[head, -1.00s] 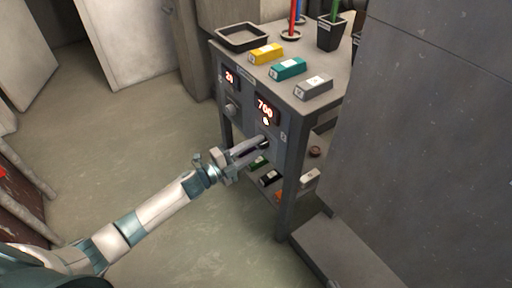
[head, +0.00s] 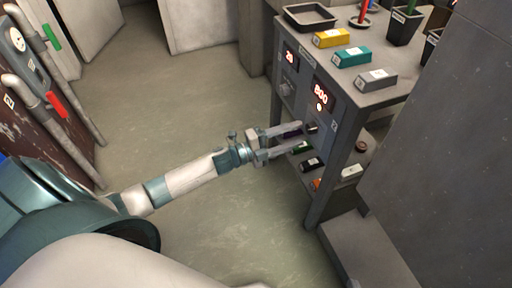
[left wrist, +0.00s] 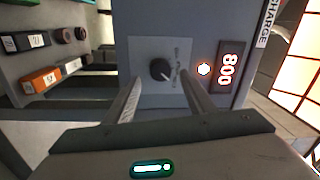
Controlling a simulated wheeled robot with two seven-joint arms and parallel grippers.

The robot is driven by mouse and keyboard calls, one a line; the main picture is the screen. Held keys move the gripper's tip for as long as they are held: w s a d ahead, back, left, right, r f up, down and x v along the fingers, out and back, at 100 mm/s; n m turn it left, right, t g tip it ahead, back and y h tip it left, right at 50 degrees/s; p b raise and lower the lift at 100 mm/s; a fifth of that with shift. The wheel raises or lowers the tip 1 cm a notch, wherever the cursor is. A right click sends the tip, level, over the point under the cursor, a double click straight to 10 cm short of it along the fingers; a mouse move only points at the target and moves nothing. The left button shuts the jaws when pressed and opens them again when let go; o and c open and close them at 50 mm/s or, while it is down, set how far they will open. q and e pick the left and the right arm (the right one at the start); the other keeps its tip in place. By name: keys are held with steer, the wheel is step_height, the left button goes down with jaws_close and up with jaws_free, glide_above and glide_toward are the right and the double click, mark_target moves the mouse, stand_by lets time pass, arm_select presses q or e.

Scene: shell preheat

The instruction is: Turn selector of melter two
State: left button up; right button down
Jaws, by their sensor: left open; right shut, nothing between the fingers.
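The right-hand panel, marked 2, has a lit red display (head: 321,93) reading 800 and a glowing lamp (head: 319,107). Its dark selector knob (head: 312,128) is partly hidden by a finger in the head view. My left gripper (head: 306,136) is open at this knob. In the left wrist view its fingers stand on either side of the knob, with visible gaps. My right gripper is out of view.
The neighbouring panel has a display (head: 290,56) reading 20 and its own knob (head: 288,88). A black tray (head: 311,18) and yellow, teal and grey blocks stand on top. Small blocks lie on the lower shelf. A grey wall (head: 430,170) closes the right; the floor at left is clear.

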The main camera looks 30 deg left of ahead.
arm_select(q)
steer(key=r+v, duration=0.1)
steer(key=v, duration=1.2)
steer(key=shift+s+f, duration=0.2)
steer(key=shift+f, duration=0.3)
arm_select(e)
steer(key=shift+s+d+f, duration=0.2)
steer(key=shift+s+f, duration=0.05)
steer(key=shift+s, duration=0.05)
steer(key=shift+d, duration=0.1)
